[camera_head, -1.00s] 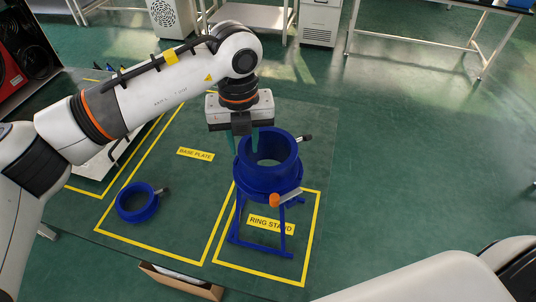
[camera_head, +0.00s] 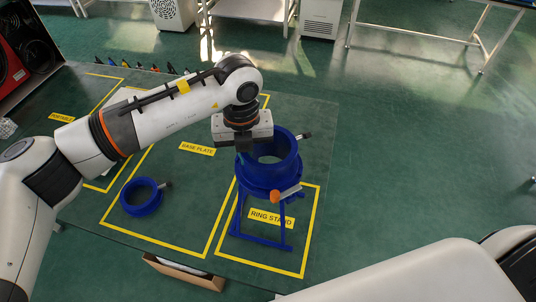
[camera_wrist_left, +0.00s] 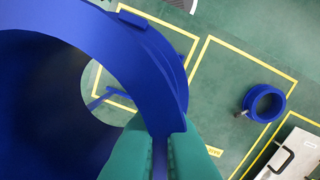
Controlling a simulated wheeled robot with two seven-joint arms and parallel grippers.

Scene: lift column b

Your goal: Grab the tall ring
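The tall ring (camera_head: 285,170) is a blue open cylinder with an orange-tipped handle and a dark knob. It sits upright on the blue ring stand (camera_head: 262,242) in the yellow-marked area. It also fills the left of the left wrist view (camera_wrist_left: 90,35). My left gripper (camera_head: 243,157) is at the ring's back-left rim, pointing down. In the left wrist view its teal fingers (camera_wrist_left: 160,145) straddle the ring wall, one inside and one outside, and look closed on it. My right gripper is out of view.
A shorter blue ring (camera_head: 131,207) lies on the green table to the left; it also shows in the left wrist view (camera_wrist_left: 280,103). A "BASE PLATE" label (camera_head: 197,149) lies between. A cardboard box (camera_head: 185,274) is below the table's front edge. Open floor is at right.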

